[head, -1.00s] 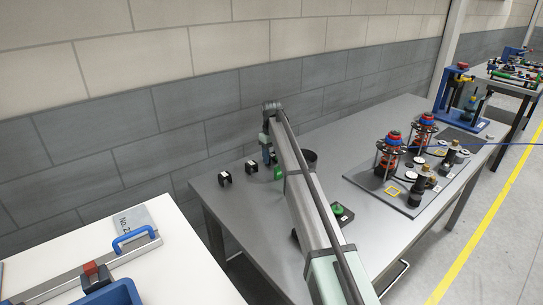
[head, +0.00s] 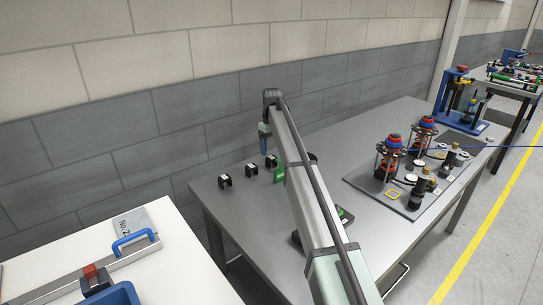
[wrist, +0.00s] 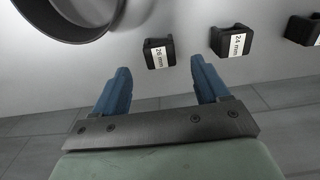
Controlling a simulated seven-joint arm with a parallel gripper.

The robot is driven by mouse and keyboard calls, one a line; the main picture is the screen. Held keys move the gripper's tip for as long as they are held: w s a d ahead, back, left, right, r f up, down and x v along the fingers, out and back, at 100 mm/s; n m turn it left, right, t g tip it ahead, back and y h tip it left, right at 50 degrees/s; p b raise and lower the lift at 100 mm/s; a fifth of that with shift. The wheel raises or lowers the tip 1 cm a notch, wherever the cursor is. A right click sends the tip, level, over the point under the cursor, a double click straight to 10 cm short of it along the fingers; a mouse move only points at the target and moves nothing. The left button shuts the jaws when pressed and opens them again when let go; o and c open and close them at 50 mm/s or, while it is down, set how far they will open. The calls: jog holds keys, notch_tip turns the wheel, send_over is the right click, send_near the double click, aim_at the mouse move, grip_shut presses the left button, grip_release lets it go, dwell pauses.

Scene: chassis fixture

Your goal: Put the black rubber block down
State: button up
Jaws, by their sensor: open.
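A black block with a white "26 mm" label (wrist: 158,54) rests on the grey table, just beyond and between my fingertips in the wrist view. In the head view it appears to be the rightmost of the small black blocks (head: 271,161). My gripper (wrist: 160,75) is open, its two blue fingers apart with nothing between them. In the head view my gripper (head: 264,150) hangs above the table by that block, clear of it. I cannot tell rubber from the look of the block.
A similar "24 mm" block (wrist: 231,40) and a third black block (wrist: 305,30) stand in a row beside it. A dark round container (wrist: 75,12) is close on the other side. A green part (head: 279,174) stands near. The wall is behind the table.

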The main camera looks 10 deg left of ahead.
aim_at(271, 157)
notch_tip(271, 157, up, 6)
jog(key=shift+r, duration=0.25)
